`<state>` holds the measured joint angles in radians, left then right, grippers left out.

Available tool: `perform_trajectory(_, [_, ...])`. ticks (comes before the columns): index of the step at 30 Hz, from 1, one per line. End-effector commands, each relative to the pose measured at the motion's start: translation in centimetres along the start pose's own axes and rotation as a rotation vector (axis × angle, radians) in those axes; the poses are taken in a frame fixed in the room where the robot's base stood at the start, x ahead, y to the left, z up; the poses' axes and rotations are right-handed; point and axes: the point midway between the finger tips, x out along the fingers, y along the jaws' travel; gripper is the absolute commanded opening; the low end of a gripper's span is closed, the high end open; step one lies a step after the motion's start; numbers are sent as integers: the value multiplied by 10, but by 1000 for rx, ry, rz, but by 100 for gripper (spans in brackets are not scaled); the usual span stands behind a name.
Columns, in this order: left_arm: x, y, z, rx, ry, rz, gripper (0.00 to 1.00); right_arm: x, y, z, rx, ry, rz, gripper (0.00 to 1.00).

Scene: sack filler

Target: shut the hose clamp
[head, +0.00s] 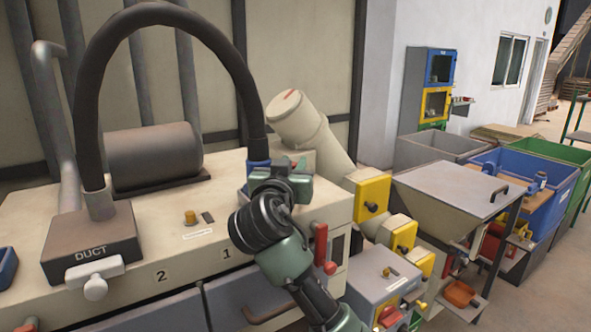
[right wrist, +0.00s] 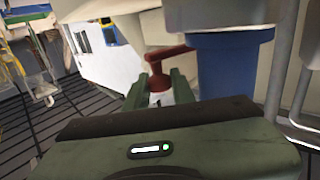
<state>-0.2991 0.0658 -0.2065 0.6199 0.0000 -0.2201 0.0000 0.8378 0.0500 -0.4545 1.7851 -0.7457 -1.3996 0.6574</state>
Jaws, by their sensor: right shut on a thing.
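A thick black hose (head: 153,15) arches from the grey DUCT box (head: 93,243) to a blue collar (head: 257,163) on the cream machine top. In the right wrist view the blue collar (right wrist: 228,72) is large at the right, and a red lever (right wrist: 160,58), seemingly the clamp's, juts left beside it. My right gripper (right wrist: 159,82) has its two green fingers on either side of the lever's lower end and is shut on it. In the head view my right gripper (head: 283,172) hides the lever and part of the collar. My left gripper is in neither view.
A slanted cream pipe (head: 310,125) rises just behind my gripper. A yellow box (head: 370,195) and a red handle (head: 321,243) are to its right. A grey motor drum (head: 153,155) stands at the back left. Bins (head: 435,148) stand farther right.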

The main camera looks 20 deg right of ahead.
Motion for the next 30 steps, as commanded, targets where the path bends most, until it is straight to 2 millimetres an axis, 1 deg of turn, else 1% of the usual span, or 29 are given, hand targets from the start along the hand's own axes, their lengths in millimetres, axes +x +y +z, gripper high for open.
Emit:
perform_trajectory(1, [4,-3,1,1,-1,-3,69,-2,-2,2,0,-2,19,0])
perform_trajectory(9, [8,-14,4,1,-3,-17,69,-6,-3,0,-1,0,95,0])
perform_trajectory(23, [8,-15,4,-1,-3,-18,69,-6,-3,0,-1,0,107,0])
perform_trajectory(24, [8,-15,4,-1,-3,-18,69,-6,-3,0,-1,1,107,30])
perform_trajectory(26, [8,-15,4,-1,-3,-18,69,-6,-3,0,-1,1,107,47])
perform_trajectory(30, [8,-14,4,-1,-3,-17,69,-6,-3,0,-1,1,107,47])
